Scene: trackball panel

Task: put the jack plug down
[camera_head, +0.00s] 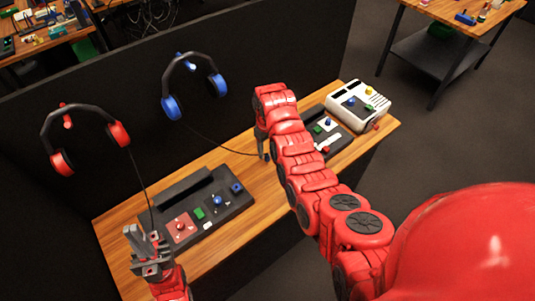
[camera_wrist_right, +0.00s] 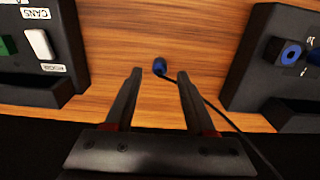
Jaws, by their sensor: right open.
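The blue jack plug (camera_wrist_right: 160,66) lies on the wooden tabletop, just beyond and between the fingertips of my right gripper (camera_wrist_right: 158,74). The gripper's fingers are apart, and neither is seen touching the plug. In the head view the plug (camera_head: 266,158) is a small blue spot by my right gripper (camera_head: 262,145). A thin dark cord links it to the blue headphones (camera_head: 190,88) on the dark partition. My left gripper (camera_head: 148,240) is at the lower left, in front of the near panel; its finger gap is unclear. The end of the red headphones' cord is hidden near it.
A dark panel with a blue socket (camera_head: 237,188) stands left of the plug. Another dark panel (camera_head: 338,138) and a white device (camera_head: 360,103) stand to the right. The red headphones (camera_head: 66,122) hang at left. Bare wood lies between the panels.

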